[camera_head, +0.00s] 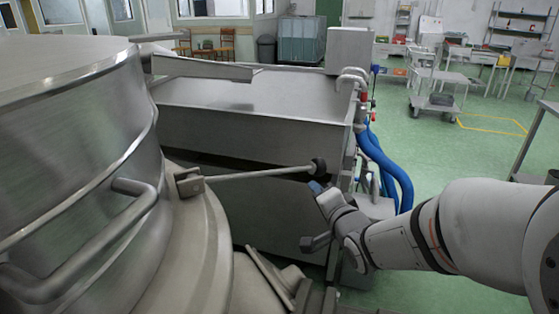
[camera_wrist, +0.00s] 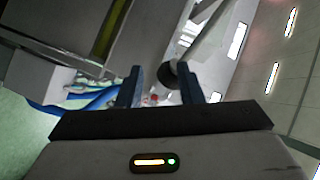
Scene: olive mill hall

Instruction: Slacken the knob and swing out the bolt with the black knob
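The bolt (camera_head: 255,174) is a thin metal rod. It sticks out sideways to the right from a small bracket (camera_head: 188,182) on the steel vessel (camera_head: 85,130). Its black knob (camera_head: 319,167) is at the free right end. My gripper (camera_head: 318,187) is just below and right of the knob. In the wrist view the blue fingers of my gripper (camera_wrist: 161,82) stand apart, and the black knob (camera_wrist: 168,74) appears between their tips, closer to the right finger. I cannot tell whether a finger touches it. The rod (camera_wrist: 205,38) runs up and right from the knob.
A large steel tank (camera_head: 250,120) stands behind the bolt. Blue hoses (camera_head: 385,160) and pipes hang at its right end. A bent tube handle (camera_head: 90,250) juts from the vessel at the lower left. Green floor (camera_head: 440,150) is open at the right.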

